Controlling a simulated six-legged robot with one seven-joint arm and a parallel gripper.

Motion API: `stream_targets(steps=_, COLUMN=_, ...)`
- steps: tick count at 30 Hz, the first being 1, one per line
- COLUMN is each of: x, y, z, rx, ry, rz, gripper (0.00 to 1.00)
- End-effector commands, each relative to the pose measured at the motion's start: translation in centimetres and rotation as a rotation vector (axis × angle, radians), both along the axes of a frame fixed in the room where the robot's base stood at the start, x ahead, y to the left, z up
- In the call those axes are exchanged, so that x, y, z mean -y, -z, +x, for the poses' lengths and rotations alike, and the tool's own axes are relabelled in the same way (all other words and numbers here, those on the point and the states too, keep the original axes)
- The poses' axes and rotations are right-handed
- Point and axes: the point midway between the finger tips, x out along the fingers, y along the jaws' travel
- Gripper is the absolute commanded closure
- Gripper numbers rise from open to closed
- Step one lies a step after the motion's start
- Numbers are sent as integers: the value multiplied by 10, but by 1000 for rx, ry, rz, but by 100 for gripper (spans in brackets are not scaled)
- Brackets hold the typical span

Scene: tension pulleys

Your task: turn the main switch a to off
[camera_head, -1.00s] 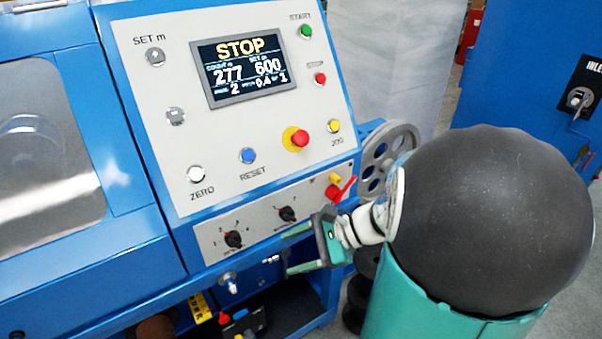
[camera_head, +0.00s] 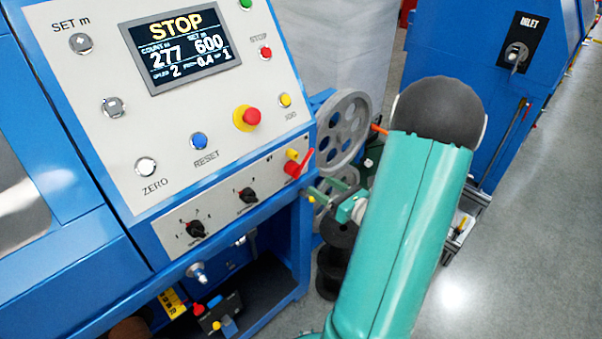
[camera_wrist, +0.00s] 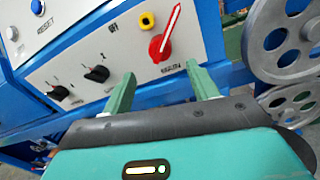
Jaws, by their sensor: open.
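A red rotary switch (camera_head: 296,167) sits at the lower right corner of the machine's control panel, under a small yellow button (camera_head: 292,154). In the wrist view the red switch (camera_wrist: 160,46) shows its long handle slanting to the upper right. An OFF label stands to its upper left; the lettering below it is too small to read surely. My gripper (camera_head: 320,188) is open and empty, just below and right of the switch in the head view. In the wrist view its two green fingers (camera_wrist: 163,80) are spread below the switch, apart from it.
Two black selector knobs (camera_head: 247,195) lie left of the switch. A red emergency button (camera_head: 250,117) is above. Grey pulley wheels (camera_head: 342,135) stand right of the panel, near my arm. A blue cabinet with an inlet switch (camera_head: 515,55) stands behind; floor at right is clear.

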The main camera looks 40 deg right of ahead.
Motion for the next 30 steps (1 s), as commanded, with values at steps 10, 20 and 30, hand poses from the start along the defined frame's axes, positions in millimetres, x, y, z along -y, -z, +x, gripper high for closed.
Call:
stream_targets(steps=10, x=-7, y=0, z=68, rx=0, ry=-4, rz=-1, gripper=41)
stream_targets(steps=20, x=-8, y=0, z=87, rx=-1, ry=-2, rz=-1, gripper=41)
stream_targets(steps=30, x=-8, y=0, z=87, rx=-1, ry=-2, rz=-1, gripper=78)
